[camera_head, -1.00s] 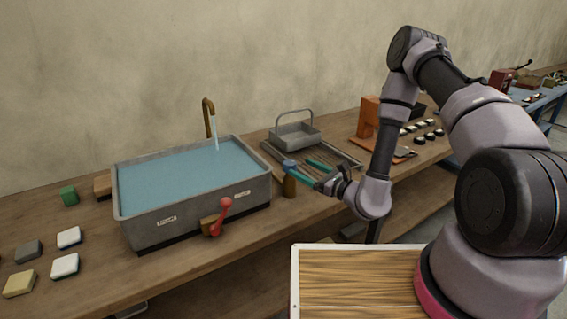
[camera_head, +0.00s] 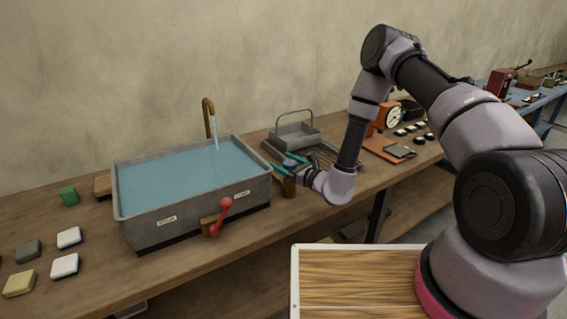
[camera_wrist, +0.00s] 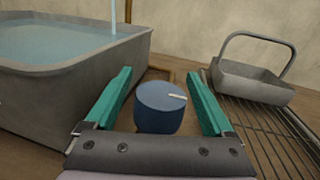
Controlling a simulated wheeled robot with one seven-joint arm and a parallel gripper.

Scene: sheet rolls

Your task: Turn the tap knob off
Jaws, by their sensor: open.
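The brown tap (camera_head: 209,108) at the sink's back edge has a stream of water (camera_head: 215,136) running into the grey sink (camera_head: 200,213), which holds blue water.
A wire rack (camera_head: 335,158) and grey basket (camera_head: 296,136) stand behind and right of the knob. An orange device with a dial (camera_head: 394,118) is farther right. Blocks and sponges, including a green block (camera_head: 69,195), lie at left.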

